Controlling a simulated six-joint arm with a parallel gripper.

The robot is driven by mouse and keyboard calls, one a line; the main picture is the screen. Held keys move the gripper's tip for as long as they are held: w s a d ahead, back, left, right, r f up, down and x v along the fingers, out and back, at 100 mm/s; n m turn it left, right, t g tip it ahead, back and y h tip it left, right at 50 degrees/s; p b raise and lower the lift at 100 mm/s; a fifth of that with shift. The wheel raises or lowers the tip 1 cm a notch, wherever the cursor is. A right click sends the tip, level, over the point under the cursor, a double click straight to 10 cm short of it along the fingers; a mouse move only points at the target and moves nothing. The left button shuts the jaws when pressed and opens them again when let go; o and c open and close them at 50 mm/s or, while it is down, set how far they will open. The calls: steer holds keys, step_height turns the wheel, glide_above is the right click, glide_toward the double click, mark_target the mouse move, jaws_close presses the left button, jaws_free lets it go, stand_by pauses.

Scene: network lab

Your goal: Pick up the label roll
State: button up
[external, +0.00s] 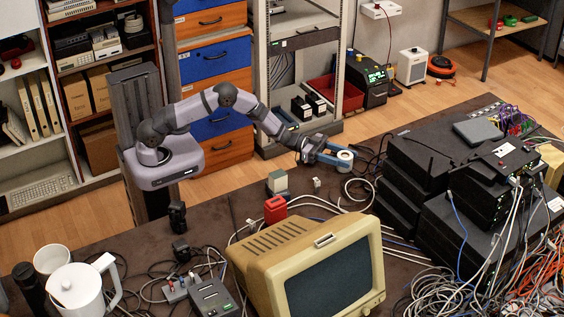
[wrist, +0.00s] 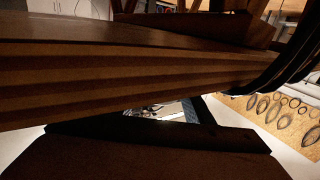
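A small pale roll with a round opening in its top, which looks like the label roll (external: 345,156), is near the back edge of the dark table in the external view. My gripper (external: 336,155) reaches it from the left, with its blue-grey fingers at the roll's sides. Whether the fingers press on it, and whether it rests on the table or is raised, I cannot tell. In the wrist view large dark brown surfaces fill most of the picture very close up, and I cannot make out the roll for certain.
A white ring-shaped coil (external: 358,190) lies in front of the roll. Stacked black network boxes (external: 420,155) stand to the right, with tangled cables. A red object (external: 275,208), a small pale-topped block (external: 278,181) and a beige monitor (external: 290,262) stand toward the front left.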

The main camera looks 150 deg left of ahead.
steer(key=c, duration=0.6)
steer(key=shift+o, duration=0.2)
steer(key=shift+r, duration=0.15)
